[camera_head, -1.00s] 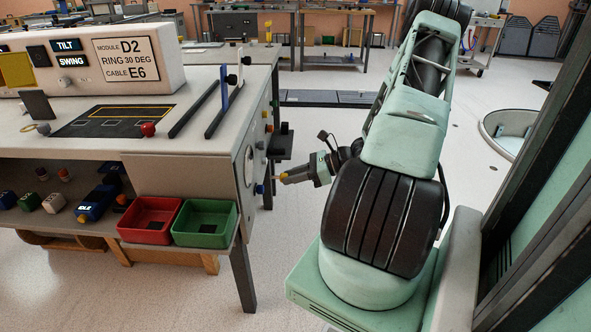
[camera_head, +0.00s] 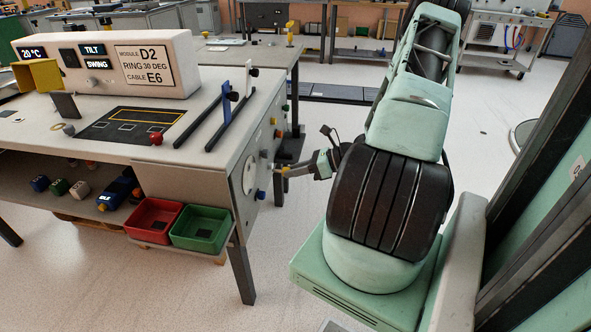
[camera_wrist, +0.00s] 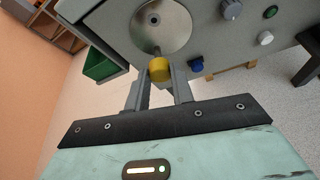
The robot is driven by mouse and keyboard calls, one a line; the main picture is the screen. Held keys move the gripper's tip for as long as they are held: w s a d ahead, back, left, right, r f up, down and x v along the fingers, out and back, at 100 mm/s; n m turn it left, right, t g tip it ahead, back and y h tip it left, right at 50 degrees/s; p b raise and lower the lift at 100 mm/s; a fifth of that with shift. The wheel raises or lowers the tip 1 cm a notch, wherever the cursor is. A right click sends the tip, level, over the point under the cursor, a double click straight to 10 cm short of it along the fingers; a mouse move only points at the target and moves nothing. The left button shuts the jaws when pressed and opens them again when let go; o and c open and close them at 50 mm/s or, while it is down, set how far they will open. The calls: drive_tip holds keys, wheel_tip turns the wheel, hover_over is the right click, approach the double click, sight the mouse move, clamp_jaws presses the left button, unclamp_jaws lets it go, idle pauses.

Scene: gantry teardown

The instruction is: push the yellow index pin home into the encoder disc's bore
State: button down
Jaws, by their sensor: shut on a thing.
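In the wrist view the shank's end overlaps the disc's lower part, below the bore. In the head view my gripper (camera_head: 286,171) and the pin are just right of the panel, seemingly with a small gap to the disc.
A grey knob (camera_wrist: 231,9), a white button (camera_wrist: 265,38) and a blue button (camera_wrist: 196,65) sit on the panel beside the disc. A green bin (camera_head: 203,228) and a red bin (camera_head: 153,219) hang at the bench's front.

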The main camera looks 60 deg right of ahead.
drive_tip(key=shift+w+a, duration=0.35)
drive_tip(key=shift+w, duration=0.5)
drive_tip(key=shift+w+a, duration=0.35)
drive_tip(key=shift+w, duration=0.55)
drive_tip(key=shift+w+a, duration=0.35)
drive_tip(key=shift+w, duration=0.5)
drive_tip(key=shift+w+a, duration=0.35)
drive_tip(key=shift+w, duration=0.5)
drive_tip(key=shift+w+a, duration=0.2)
drive_tip(key=shift+w, duration=0.25)
drive_tip(key=shift+w+a, duration=0.1)
drive_tip(key=shift+w, duration=0.25)
drive_tip(key=shift+w+a, duration=0.2)
drive_tip(key=shift+w, duration=0.1)
drive_tip(key=c, duration=1.1)
unclamp_jaws()
drive_tip(key=shift+w, duration=0.1)
